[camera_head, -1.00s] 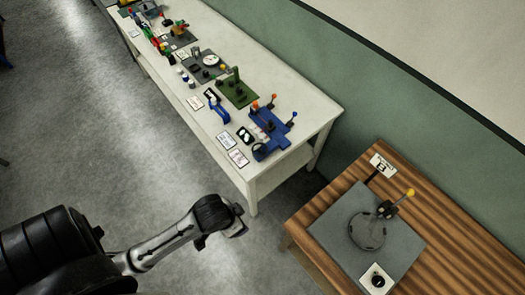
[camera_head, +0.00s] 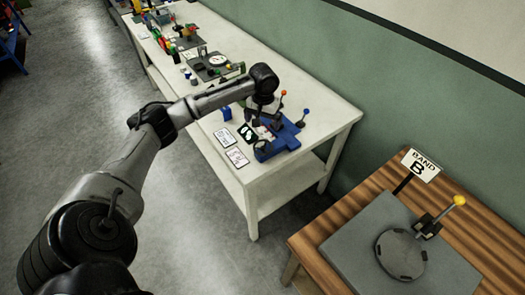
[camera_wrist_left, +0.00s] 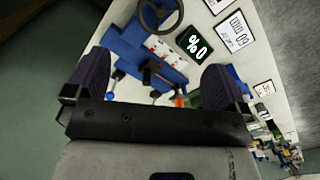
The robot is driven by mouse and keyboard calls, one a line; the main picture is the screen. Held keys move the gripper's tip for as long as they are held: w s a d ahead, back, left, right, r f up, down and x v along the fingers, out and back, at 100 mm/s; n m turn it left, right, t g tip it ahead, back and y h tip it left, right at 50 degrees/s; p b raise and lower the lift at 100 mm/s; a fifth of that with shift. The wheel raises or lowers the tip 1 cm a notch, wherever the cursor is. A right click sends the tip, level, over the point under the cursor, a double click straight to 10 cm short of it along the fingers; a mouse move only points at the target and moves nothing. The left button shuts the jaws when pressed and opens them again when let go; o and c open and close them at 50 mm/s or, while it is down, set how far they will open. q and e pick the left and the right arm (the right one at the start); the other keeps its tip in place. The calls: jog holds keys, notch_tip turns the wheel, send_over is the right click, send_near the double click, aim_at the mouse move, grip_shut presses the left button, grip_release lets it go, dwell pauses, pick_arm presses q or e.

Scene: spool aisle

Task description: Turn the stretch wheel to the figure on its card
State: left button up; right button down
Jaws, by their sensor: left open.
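The stretch wheel (camera_wrist_left: 176,12) is a dark spoked ring at the top of the left wrist view, cut by the frame edge. It sits at the blue machine (camera_wrist_left: 128,47), beside a black display (camera_wrist_left: 194,43) reading 0 %. A white card with rotated print (camera_wrist_left: 236,32) lies beside the display; I cannot read its figure surely.
Levers with orange (camera_head: 283,93) and blue (camera_head: 306,112) knobs rise from the machine near my gripper. The white bench (camera_head: 328,119) carries several other devices and cards further back. A wooden table (camera_head: 336,214) with a grey plate and BAND B sign (camera_head: 422,166) stands at right.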

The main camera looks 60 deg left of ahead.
aim_at(263, 148)
pick_arm(q)
notch_tip(263, 148, down, 14)
jog(key=shift+a+r+b, duration=0.15)
jog(key=shift+r+b, duration=0.1)
jog(key=shift+b, duration=0.9)
jog(key=shift+c, duration=0.4)
